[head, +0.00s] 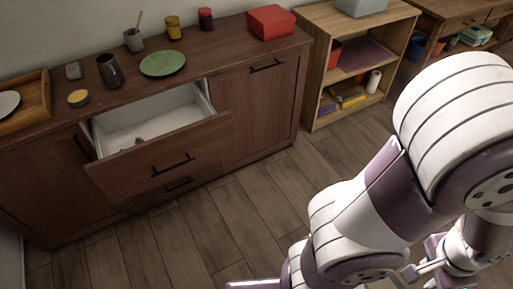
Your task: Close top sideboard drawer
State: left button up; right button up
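The sideboard (262,105) is dark brown wood and stands against the wall at the left. Its top drawer (205,143) is pulled out, with a dark bar handle on the front and a white interior. Something small and pale lies inside near the front panel, too little of it visible to name. My white and purple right arm fills the right side of the view, well apart from the drawer. Parts at the bottom edge are cut off, so the state of my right gripper is unclear. My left gripper is not in view.
On the sideboard top are a green plate (162,64), a dark mug (110,70), a red box (270,22), jars and a wooden tray (30,105). An open shelf (318,60) stands to the right. The wooden floor (190,235) before the drawer is clear.

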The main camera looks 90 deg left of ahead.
aim_at(197, 136)
jog(key=u, duration=3.8)
jog(key=i+l, duration=0.2)
